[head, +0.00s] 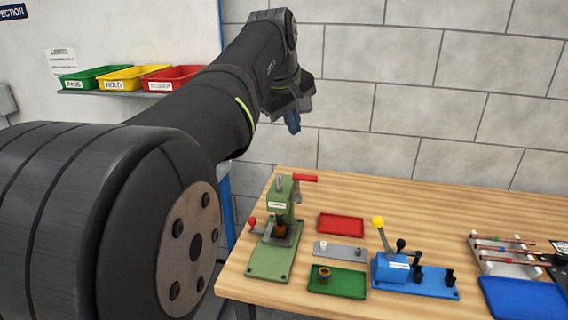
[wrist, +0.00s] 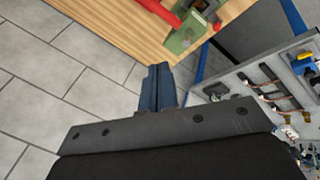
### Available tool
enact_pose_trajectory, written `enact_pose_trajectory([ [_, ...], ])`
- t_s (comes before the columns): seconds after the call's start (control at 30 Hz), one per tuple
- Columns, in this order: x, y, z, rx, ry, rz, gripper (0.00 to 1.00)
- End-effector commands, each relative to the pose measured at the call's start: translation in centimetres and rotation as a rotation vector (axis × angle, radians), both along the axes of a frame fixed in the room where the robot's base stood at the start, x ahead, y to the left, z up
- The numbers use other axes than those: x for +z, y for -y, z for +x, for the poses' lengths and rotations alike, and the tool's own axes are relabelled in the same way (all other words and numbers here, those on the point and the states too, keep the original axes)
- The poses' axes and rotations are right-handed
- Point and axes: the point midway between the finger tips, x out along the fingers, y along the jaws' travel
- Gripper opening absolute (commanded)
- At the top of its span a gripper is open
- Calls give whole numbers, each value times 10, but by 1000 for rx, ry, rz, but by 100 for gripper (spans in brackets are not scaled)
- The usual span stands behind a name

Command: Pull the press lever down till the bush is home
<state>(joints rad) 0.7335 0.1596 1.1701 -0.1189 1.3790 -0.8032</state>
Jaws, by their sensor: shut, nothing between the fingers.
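The green press (head: 278,228) stands at the left end of the wooden table. Its lever has a red grip (head: 305,178) that sticks out to the right near the top, roughly level. A brown, copper-coloured part sits in the press under the ram; I cannot tell how deep the bush is. In the wrist view the green press (wrist: 185,38) and red grip (wrist: 160,14) show at the top edge. My gripper (head: 293,122) is high above the table, behind the press and apart from it. Its blue fingers (wrist: 157,85) are shut and empty.
A red tray (head: 341,225), a grey plate (head: 334,252) and a green tray (head: 326,291) lie right of the press. A blue bender (head: 392,269) with a yellow-knobbed lever stands further right. A blue tray (head: 524,299) and tube rack (head: 495,258) are at the far right.

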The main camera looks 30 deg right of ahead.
Motion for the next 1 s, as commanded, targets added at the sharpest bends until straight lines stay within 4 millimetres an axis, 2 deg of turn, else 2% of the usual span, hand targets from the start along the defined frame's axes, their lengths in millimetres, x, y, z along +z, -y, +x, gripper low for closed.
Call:
enact_pose_trajectory([
  [0.2,-23,30,2,-426,254,139,0],
  [0.4,-34,46,2,-670,400,229,0],
  [0.67,-47,54,7,-735,436,255,0],
  [1.0,-106,78,31,-732,431,255,0],
])
